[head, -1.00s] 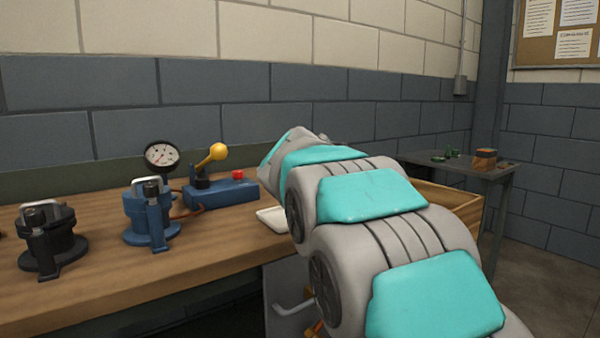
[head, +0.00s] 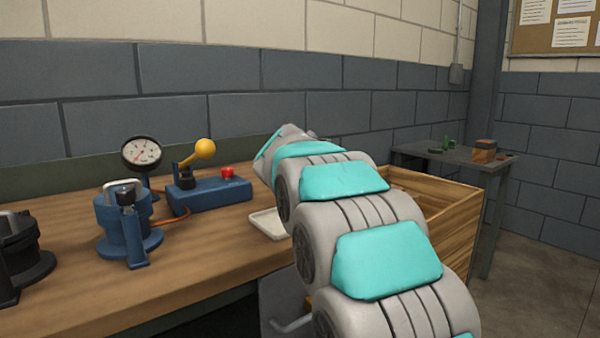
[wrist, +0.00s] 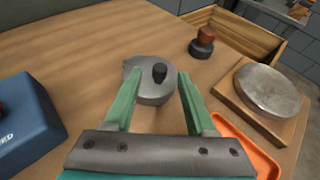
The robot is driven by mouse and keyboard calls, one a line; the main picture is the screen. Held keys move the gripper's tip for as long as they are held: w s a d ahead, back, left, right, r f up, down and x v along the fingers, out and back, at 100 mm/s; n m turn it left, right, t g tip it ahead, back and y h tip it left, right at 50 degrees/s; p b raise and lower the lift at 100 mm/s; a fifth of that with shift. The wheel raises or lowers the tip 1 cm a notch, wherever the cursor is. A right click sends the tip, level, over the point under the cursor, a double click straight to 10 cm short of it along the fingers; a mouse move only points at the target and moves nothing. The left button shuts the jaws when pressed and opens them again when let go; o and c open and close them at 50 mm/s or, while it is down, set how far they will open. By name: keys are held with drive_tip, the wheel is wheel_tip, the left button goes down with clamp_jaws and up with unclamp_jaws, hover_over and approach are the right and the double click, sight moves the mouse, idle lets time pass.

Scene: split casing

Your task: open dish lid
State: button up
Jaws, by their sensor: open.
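A grey round dish (wrist: 150,92) with a black knob (wrist: 159,72) on its top stands on the wooden bench in the wrist view. It looks closed. My gripper (wrist: 155,88) is open, with its two green fingers pointing toward the dish, one on either side of it in the picture. Whether the fingers touch the dish or are above it I cannot tell. In the head view my arm hides the dish and the gripper.
In the wrist view, a metal disc (wrist: 268,88) on a wooden board, an orange tray (wrist: 250,142) and a dark red-topped knob (wrist: 203,42) stand right. A blue box (wrist: 28,125) stands left, a wooden crate (wrist: 232,36) behind. A blue clamped pot (head: 125,225) shows in the head view.

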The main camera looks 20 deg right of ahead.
drive_tip(key=shift+x, duration=1.3)
clamp_jaws()
idle(0.5)
